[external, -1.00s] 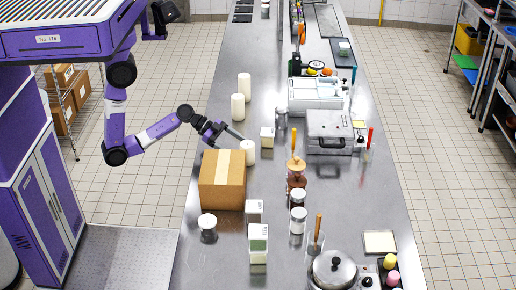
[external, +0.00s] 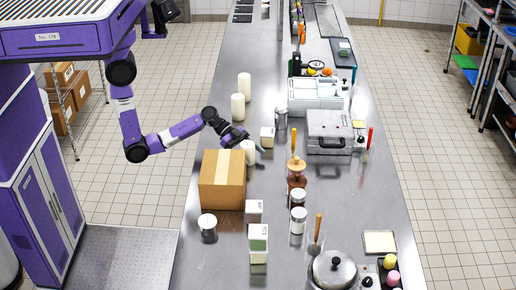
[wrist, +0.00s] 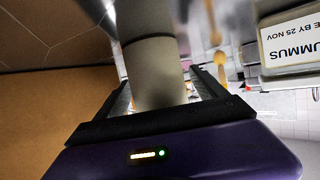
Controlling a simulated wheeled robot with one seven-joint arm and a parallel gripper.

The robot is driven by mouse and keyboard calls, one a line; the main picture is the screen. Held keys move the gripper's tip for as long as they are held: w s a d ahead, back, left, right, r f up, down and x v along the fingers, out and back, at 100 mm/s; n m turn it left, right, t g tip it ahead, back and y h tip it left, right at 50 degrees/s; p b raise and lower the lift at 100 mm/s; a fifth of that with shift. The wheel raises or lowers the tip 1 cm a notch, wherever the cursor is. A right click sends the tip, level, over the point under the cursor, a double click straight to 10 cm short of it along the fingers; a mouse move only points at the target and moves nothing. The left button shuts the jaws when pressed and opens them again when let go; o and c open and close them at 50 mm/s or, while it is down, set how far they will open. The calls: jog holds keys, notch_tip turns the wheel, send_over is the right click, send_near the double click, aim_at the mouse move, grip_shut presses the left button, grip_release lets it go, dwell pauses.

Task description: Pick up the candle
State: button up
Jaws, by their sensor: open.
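Three white candles stand on the steel counter. The nearest candle (external: 250,157) is just behind the cardboard box, and my gripper (external: 252,146) is at its upper part. The other candles, the far one (external: 244,82) and the middle one (external: 237,107), stand behind my gripper. In the wrist view a pale candle (wrist: 155,72) rises between the two open fingers of my gripper (wrist: 160,85).
The cardboard box (external: 222,190) is close in front of the gripper; its brown side fills the left of the wrist view. A white labelled carton (external: 267,138) stands right of the candle, and a hummus-labelled carton (wrist: 290,40) shows in the wrist view. A grey case (external: 330,130) is farther right.

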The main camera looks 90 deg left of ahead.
jog(key=shift+w+d+f, duration=0.15)
jog(key=shift+w+d, duration=0.05)
jog(key=shift+w, duration=0.05)
jog(key=shift+c, duration=0.4)
jog(key=c, duration=1.4)
jog(key=shift+c, duration=1.2)
